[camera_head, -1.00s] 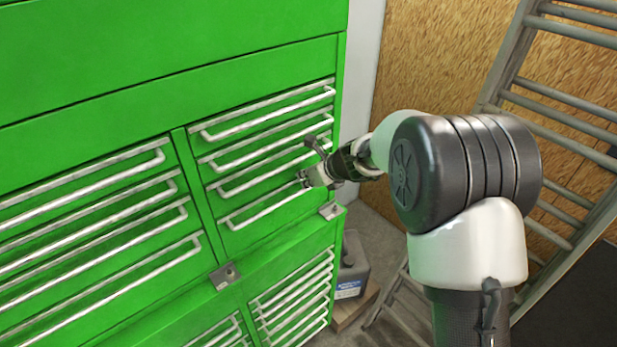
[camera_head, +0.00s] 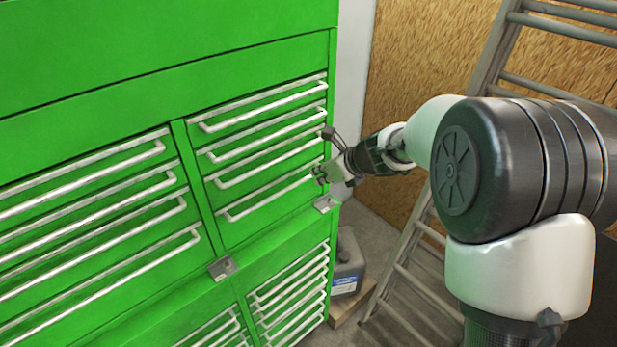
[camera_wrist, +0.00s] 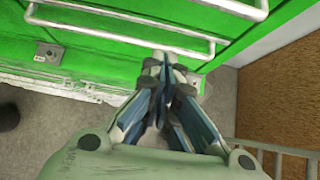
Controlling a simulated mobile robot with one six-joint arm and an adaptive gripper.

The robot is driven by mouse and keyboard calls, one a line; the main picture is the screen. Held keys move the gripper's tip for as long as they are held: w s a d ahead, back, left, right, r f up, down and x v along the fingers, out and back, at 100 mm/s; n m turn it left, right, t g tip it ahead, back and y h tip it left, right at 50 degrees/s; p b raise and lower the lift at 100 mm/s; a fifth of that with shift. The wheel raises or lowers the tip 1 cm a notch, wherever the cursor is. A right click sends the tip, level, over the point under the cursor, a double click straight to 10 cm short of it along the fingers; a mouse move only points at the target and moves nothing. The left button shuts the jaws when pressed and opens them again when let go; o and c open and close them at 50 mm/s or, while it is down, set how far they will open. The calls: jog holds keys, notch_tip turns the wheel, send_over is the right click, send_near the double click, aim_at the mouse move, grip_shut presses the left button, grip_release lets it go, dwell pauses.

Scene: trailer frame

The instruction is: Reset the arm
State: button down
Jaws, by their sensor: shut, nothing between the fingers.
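My gripper (camera_head: 322,172) is near the right edge of the green tool cabinet (camera_head: 150,55), beside the lower drawer handles of its right-hand column. In the wrist view my gripper (camera_wrist: 163,62) has its fingertips together and holds nothing. The tips overlap a drawer handle (camera_wrist: 125,33) in that view; whether they touch it I cannot tell. My arm reaches in from the right, bent at the large dark joint. All drawers in view look closed.
A ladder (camera_head: 480,80) leans by the chipboard wall (camera_head: 415,50) behind my arm. A grey jug (camera_head: 347,265) stands on a wooden block (camera_head: 350,308) on the floor right of the cabinet. Grey floor (camera_head: 385,225) lies between cabinet and ladder.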

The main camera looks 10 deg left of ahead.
jog(key=s+d+n+h+b, duration=0.1)
jog(key=s+d+n+b, duration=0.75)
jog(key=s, duration=0.35)
jog(key=s+d+f+n+h+b, duration=0.2)
jog(key=s+d+f+n+b, duration=0.3)
jog(key=s, duration=0.3)
jog(key=s+d+f+n+h+b, duration=0.2)
jog(key=s+d+f+n+b, duration=0.3)
jog(key=s+f+n+b, duration=0.1)
jog(key=s+d+f+n+g+h+b, duration=0.1)
jog(key=s+d+f+n+b, duration=0.4)
jog(key=s, duration=0.5)
jog(key=shift+s+d+f+n+h+b, duration=0.25)
jog(key=shift+f+n+h+b, duration=0.4)
jog(key=shift+b, duration=0.25)
